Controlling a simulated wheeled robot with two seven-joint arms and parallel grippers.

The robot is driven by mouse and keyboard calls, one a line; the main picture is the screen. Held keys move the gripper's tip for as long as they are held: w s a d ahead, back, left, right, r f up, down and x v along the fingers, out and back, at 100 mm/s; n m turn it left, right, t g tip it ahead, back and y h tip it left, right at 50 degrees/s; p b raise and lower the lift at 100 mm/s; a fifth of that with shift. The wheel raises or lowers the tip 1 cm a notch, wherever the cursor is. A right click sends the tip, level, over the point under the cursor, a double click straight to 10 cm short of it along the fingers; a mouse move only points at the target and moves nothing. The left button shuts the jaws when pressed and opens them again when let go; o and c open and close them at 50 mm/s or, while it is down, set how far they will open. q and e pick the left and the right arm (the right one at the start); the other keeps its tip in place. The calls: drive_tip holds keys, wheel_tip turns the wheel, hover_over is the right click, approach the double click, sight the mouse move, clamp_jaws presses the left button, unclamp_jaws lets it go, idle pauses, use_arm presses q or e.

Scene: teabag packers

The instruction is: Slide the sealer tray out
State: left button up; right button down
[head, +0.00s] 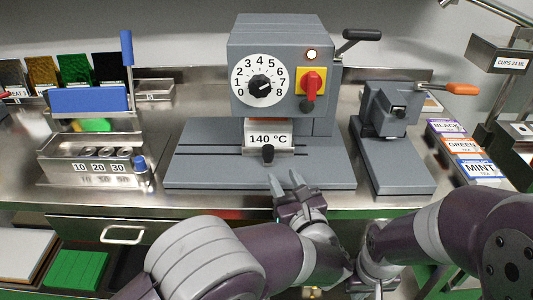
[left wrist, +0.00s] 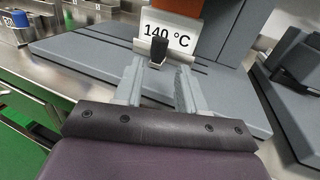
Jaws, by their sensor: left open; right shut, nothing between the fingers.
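The grey sealer (head: 265,75) stands at the middle of the counter. The sealer tray (head: 286,149) shows as a small pale front with a "140 °C" label and a black knob (head: 267,154), low on the sealer above its flat base. My left gripper (head: 285,180) is open and empty just in front of the knob, slightly to its right in the head view. In the left wrist view the knob (left wrist: 160,47) appears between and just beyond the open fingertips (left wrist: 160,66). I cannot tell whether they touch it. My right arm comes in from the right; its fingers are not visible.
A smaller grey press (head: 390,110) with an orange handle stands on the right, beside labelled tea boxes (head: 465,150). A metal block (head: 90,168) marked 10 20 30 stands on the left. The counter's front edge and a drawer handle (head: 122,234) lie below.

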sight(270, 152)
use_arm(q)
drive_tip(key=p+x, duration=0.1)
drive_tip(key=x, duration=1.1)
clamp_jaws()
